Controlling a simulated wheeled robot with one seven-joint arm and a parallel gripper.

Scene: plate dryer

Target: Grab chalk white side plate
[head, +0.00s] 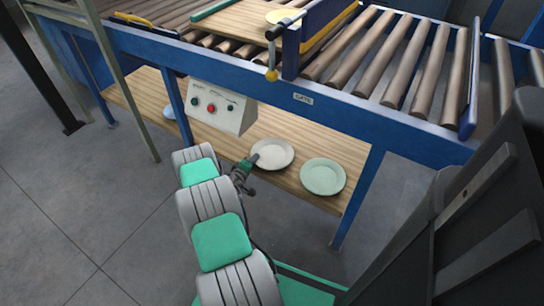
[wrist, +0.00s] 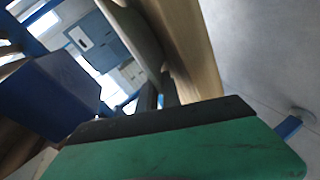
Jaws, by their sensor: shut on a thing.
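The chalk white side plate (head: 274,153) is on the wooden lower shelf under the roller conveyor, left of a pale green plate (head: 322,177). My gripper (head: 253,159) reaches in from the left and is shut on the near left rim of the white plate. In the wrist view, the dark fingers (wrist: 158,94) meet at the edge of the pale plate (wrist: 143,36), close beside the wooden shelf (wrist: 196,48). I cannot tell whether the plate is lifted off the shelf.
The blue conveyor frame (head: 345,116) runs above the shelf (head: 283,180). A blue leg (head: 357,196) stands right of the green plate. A pale blue item (head: 169,112) sits farther left.

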